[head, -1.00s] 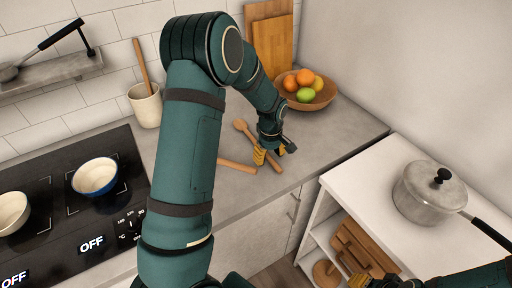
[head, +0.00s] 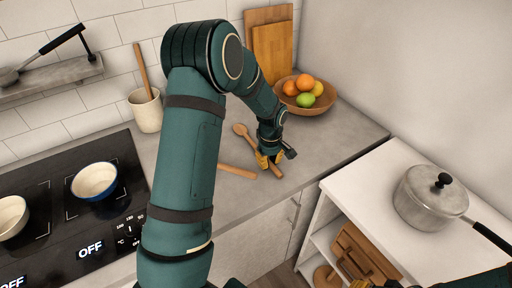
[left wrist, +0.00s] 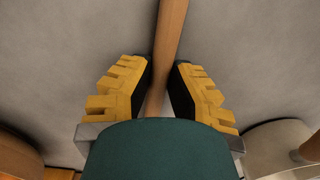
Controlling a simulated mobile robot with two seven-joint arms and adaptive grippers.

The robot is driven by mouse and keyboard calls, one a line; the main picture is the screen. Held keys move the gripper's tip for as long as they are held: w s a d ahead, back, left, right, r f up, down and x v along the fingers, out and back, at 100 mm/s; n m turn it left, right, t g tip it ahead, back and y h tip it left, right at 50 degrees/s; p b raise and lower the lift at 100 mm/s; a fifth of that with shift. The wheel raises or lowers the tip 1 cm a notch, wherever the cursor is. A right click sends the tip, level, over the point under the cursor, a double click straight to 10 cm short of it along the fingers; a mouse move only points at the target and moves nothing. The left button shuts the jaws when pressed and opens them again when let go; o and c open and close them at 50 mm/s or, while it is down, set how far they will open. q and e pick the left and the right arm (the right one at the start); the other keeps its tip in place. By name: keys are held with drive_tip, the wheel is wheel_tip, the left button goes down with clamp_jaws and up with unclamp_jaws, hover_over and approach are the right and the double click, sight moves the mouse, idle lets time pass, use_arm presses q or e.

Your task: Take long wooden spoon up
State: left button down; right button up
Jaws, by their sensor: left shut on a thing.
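The long wooden spoon (head: 243,133) lies on the grey counter, its round head toward the back wall and its handle running forward right under my left gripper. My left gripper (head: 268,161) points down and is shut on the handle. In the left wrist view, the spoon handle (left wrist: 168,45) passes between the yellow-and-black fingers of the gripper (left wrist: 163,80). I see no clear lift off the counter.
Another wooden handle (head: 237,171) lies beside the spoon, partly hidden by my arm. A fruit bowl (head: 310,107) stands behind right, a utensil crock (head: 146,112) behind left. The cooktop (head: 60,235) is at left, a lidded pot (head: 425,203) on the white cabinet at right.

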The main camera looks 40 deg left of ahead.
use_arm(q)
drive_tip(key=shift+r+p, duration=3.45)
drive_tip(key=shift+r, duration=1.5)
